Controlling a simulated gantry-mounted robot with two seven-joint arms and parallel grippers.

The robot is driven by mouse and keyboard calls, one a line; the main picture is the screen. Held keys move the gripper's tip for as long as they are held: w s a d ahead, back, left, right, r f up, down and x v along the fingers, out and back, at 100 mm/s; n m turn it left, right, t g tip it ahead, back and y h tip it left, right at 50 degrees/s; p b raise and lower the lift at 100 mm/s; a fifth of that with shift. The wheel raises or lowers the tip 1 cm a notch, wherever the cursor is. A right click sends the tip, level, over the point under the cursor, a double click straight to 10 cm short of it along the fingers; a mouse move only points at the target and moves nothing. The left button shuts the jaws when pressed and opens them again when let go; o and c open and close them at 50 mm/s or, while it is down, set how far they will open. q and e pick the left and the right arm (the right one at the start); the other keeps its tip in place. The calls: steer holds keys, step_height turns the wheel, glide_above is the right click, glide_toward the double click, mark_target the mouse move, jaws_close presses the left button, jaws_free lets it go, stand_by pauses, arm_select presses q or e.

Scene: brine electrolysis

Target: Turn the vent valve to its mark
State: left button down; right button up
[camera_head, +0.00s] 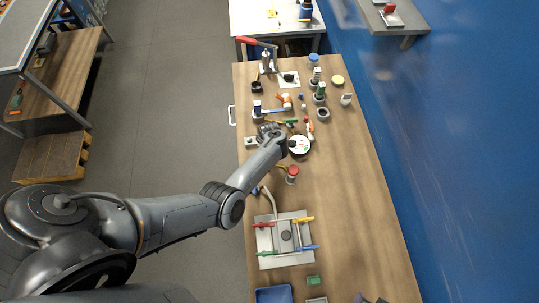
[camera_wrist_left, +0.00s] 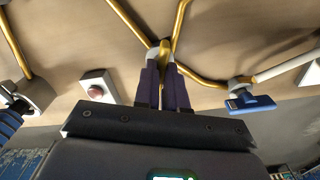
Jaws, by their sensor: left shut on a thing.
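My left arm reaches over the wooden table in the head view, and its gripper (camera_head: 286,142) is beside a round white dial (camera_head: 300,145). In the left wrist view the purple fingers of the left gripper (camera_wrist_left: 162,62) are shut on a narrow yellow part (camera_wrist_left: 165,47), where yellow tubes meet. I take this part for the vent valve's handle. The fingers hide its lower end, and I cannot make out a mark. Small dark purple tips, which may be my right gripper (camera_head: 371,299), show at the bottom edge of the head view.
A blue-handled valve (camera_wrist_left: 250,102) is right of the fingers, and a red button box (camera_wrist_left: 97,90) is left. In the head view a red-topped post (camera_head: 292,174) and a grey plate with coloured handles (camera_head: 268,240) stand nearer. The table's right side (camera_head: 355,190) is clear.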

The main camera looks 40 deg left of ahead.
arm_select(q)
steer(key=shift+n+b, duration=0.55)
steer(key=shift+n, duration=1.45)
steer(key=c, duration=1.2)
jaws_free()
step_height(320, 180, up, 11)
steer(key=p, duration=0.2)
steer(key=shift+p, duration=0.4)
steer(key=shift+f, duration=0.1)
